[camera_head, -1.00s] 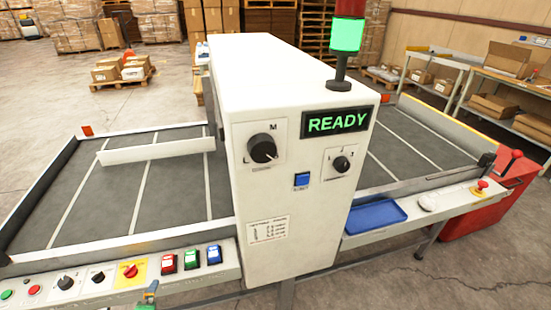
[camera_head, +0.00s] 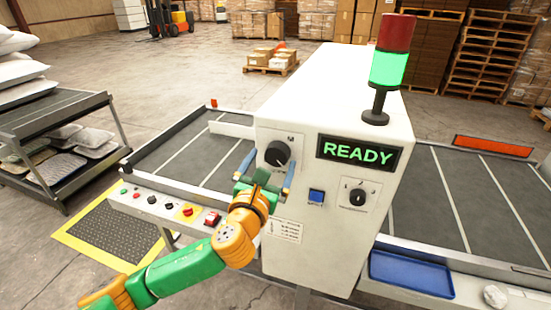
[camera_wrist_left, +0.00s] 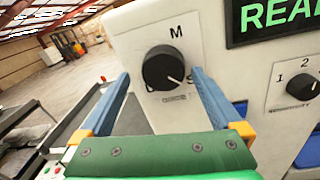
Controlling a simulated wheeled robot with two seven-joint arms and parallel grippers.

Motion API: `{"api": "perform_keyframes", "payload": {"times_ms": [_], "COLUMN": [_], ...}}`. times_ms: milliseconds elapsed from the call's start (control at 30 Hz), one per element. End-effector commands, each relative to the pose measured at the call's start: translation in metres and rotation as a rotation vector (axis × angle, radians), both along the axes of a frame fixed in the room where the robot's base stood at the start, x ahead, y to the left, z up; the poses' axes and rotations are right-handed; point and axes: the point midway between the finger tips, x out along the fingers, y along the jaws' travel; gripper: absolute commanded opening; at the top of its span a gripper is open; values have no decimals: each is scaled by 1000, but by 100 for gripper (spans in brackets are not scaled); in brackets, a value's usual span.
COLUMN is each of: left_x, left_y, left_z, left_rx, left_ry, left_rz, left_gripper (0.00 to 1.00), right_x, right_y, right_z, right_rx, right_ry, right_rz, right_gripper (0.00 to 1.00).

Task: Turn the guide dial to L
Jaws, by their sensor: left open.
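The guide dial (camera_head: 277,153) is a round black knob on a white plate on the machine's front, with an M above it. In the left wrist view the dial (camera_wrist_left: 166,70) has a white mark pointing to the lower right, towards a partly hidden S. No L can be made out. My left gripper (camera_head: 267,171) is open in front of and just below the dial. In the left wrist view its two blue fingers (camera_wrist_left: 160,77) flank the dial, with nothing between them held. My right gripper is not in view.
A lit READY display (camera_head: 358,153), a blue button (camera_head: 316,196) and a smaller dial (camera_head: 357,196) sit right of the guide dial. A button panel (camera_head: 160,203) runs along the left conveyor. A blue tray (camera_head: 411,274) lies at right.

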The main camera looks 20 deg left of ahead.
Motion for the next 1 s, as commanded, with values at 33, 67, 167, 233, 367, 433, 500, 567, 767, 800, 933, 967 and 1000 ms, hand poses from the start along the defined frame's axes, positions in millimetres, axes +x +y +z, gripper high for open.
{"api": "perform_keyframes", "payload": {"times_ms": [33, 67, 167, 233, 367, 433, 500, 567, 767, 800, 933, 967, 1000], "left_x": [4, 6, 9, 9, 9, 9, 9, 9, 9, 9, 9, 9, 9], "left_y": [0, 0, 0, 0, 0, 0, 0, 0, 0, 0, 0, 0, 0], "left_z": [1, 1, 0, 0, 0, -1, -1, -1, -1, -1, 0, 0, 1], "left_rx": [-1, -1, -2, -2, -2, -2, -2, -2, -5, -8, -38, -48, -67], "left_ry": [1, 0, 0, 0, 0, 1, 1, 1, 2, 2, 4, 4, 5], "left_rz": [0, -1, -1, -1, -1, -1, -1, -1, 0, 0, 0, 0, -1], "left_gripper": [99, 99, 99, 99, 94, 75, 56, 40, 13, 13, 14, 14, 14], "right_x": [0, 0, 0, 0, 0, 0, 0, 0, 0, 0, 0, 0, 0], "right_y": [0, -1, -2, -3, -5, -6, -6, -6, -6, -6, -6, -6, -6], "right_z": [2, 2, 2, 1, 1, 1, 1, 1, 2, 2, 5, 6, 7], "right_rx": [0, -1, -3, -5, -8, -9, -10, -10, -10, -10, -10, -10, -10], "right_ry": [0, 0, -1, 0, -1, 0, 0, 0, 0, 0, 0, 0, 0], "right_rz": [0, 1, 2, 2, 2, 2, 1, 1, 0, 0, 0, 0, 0], "right_gripper": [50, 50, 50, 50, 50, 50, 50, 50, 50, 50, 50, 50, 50]}}
